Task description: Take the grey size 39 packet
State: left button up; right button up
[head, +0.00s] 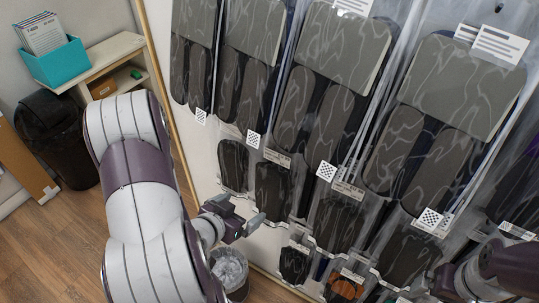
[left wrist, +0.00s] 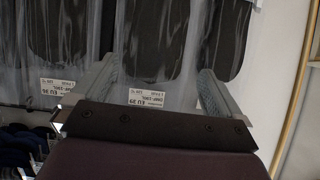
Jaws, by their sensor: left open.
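In the left wrist view a white label reading EU 39 (left wrist: 145,98) shows between the fingers of my left gripper (left wrist: 157,88), at the end of a dark packet in clear wrap (left wrist: 150,40). In the head view this seems to be the dark packet (head: 272,188) in the lower row of the wall display. My left gripper (head: 243,216) is open and empty, in front of the lower left packets. I cannot tell if it touches any. My right arm (head: 500,270) shows at the lower right; its fingers are not clear.
A neighbouring label reads EU 36 (left wrist: 57,86). Large packets (head: 335,60) hang above, close together. A lined bin (head: 230,268) stands below the display. A black bin (head: 60,135) and a shelf with a teal box (head: 58,65) stand at the left.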

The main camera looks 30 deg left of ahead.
aim_at(270, 183)
pick_arm(q)
jog(key=shift+t, duration=0.5)
jog(key=w, duration=0.3)
jog(key=w+d+f+p, duration=0.1)
jog(key=w, duration=0.3)
jog(key=w+f+p, duration=0.1)
jog(key=w, duration=0.3)
jog(key=shift+d, duration=0.35)
jog(key=shift+w+f, duration=0.1)
jog(key=shift+w, duration=0.15)
jog(key=shift+s, duration=0.1)
jog(key=c, duration=1.1)
pick_arm(e)
notch_tip(270, 183, up, 4)
jog(key=shift+r, duration=0.1)
